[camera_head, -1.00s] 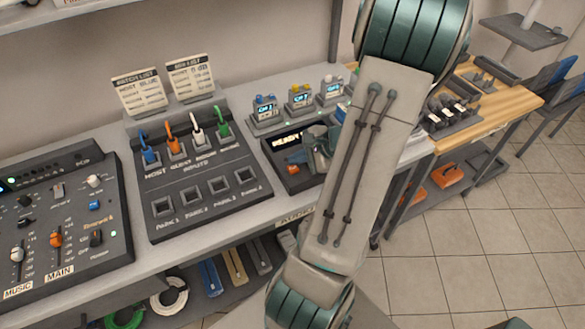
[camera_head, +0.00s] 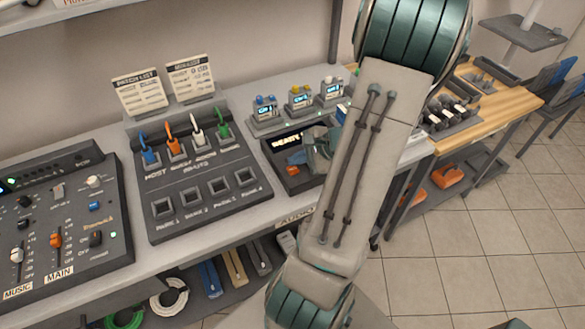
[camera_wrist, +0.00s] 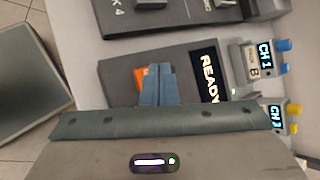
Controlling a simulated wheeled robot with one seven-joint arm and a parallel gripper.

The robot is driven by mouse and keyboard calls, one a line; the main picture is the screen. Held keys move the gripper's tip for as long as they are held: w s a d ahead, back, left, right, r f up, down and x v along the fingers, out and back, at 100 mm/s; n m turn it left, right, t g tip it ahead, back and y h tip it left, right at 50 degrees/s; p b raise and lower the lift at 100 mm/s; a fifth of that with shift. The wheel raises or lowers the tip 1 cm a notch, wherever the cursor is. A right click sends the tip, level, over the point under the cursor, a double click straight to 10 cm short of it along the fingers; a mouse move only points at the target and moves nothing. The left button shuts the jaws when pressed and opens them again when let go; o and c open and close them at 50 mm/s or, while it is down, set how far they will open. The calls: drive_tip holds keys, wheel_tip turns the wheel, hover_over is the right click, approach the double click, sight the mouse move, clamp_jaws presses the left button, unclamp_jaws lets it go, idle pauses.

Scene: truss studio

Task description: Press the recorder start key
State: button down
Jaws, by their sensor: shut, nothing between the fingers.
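The recorder (camera_head: 277,164) is a dark low box on the grey bench, partly covered by my arm in the head view. Its lit display (camera_head: 287,141) looks to read READY, and it reads so clearly in the wrist view (camera_wrist: 208,78). An orange key (camera_head: 293,170) is on its top face; in the wrist view the key (camera_wrist: 139,84) is partly hidden by my fingers. My gripper (camera_head: 302,158) is shut and empty, with its blue-grey fingertips (camera_wrist: 158,70) over the recorder beside the key. I cannot tell whether they touch it.
Left of the recorder is a patch panel (camera_head: 205,205) with coloured plugs and empty sockets, then a mixer (camera_head: 70,220). Small boxes with lit displays stand behind the recorder, including CH 1 (camera_wrist: 262,55). A wooden bench (camera_head: 490,105) is at the right.

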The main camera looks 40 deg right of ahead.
sight(297, 170)
idle(0.7)
drive_tip(key=shift+f+b, duration=0.45)
drive_tip(key=shift+b, duration=0.2)
drive_tip(key=shift+f+b, duration=0.35)
drive_tip(key=shift+b, duration=0.05)
idle(0.3)
idle(0.4)
drive_tip(key=shift+r+p, duration=0.5)
drive_tip(key=shift+r, duration=0.3)
drive_tip(key=shift+r+p, duration=1.75)
drive_tip(key=shift+r, duration=0.8)
